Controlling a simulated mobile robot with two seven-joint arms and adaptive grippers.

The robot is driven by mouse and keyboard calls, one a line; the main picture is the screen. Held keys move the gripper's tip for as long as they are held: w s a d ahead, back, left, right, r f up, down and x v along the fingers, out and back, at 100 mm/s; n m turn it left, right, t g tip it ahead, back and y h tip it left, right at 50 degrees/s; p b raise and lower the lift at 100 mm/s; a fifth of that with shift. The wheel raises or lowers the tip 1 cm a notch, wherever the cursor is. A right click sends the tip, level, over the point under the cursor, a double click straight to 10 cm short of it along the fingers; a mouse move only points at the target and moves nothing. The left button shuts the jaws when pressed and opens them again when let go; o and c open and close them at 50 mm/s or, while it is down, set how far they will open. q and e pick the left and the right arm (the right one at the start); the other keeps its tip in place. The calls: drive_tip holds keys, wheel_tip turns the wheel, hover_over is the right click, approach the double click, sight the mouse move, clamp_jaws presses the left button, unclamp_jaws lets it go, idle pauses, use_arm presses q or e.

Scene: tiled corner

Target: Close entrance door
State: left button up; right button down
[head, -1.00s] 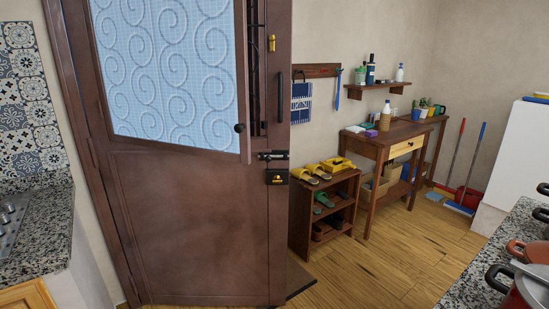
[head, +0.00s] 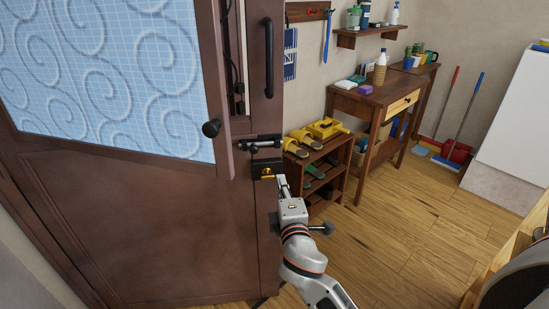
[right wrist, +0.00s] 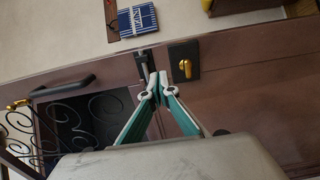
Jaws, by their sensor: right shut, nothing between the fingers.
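The brown entrance door (head: 150,225) fills the left of the head view and stands ajar, with a blue swirl-patterned glass panel (head: 95,75). A dark vertical handle (head: 268,58), a sliding bolt (head: 262,142) and a black lock plate with a gold knob (head: 266,169) sit near its free edge. My right gripper (head: 281,183) is at that edge, just below the lock. In the right wrist view, its teal fingers (right wrist: 158,80) are together and empty, in front of the door (right wrist: 260,100) between bolt and lock plate (right wrist: 184,62). Contact is unclear. My left gripper is out of view.
A wooden shoe rack (head: 327,180) with yellow and green footwear stands just right of the door edge. A wooden side table (head: 362,104) is behind it, with a broom and dustpan (head: 456,151) farther right. The wooden floor (head: 400,230) in the middle is clear.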

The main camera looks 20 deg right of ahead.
sight(273, 151)
drive_tip(key=x, duration=1.1)
drive_tip(key=shift+w, duration=0.35)
drive_tip(key=shift+w+d, duration=0.2)
drive_tip(key=shift+w, duration=0.3)
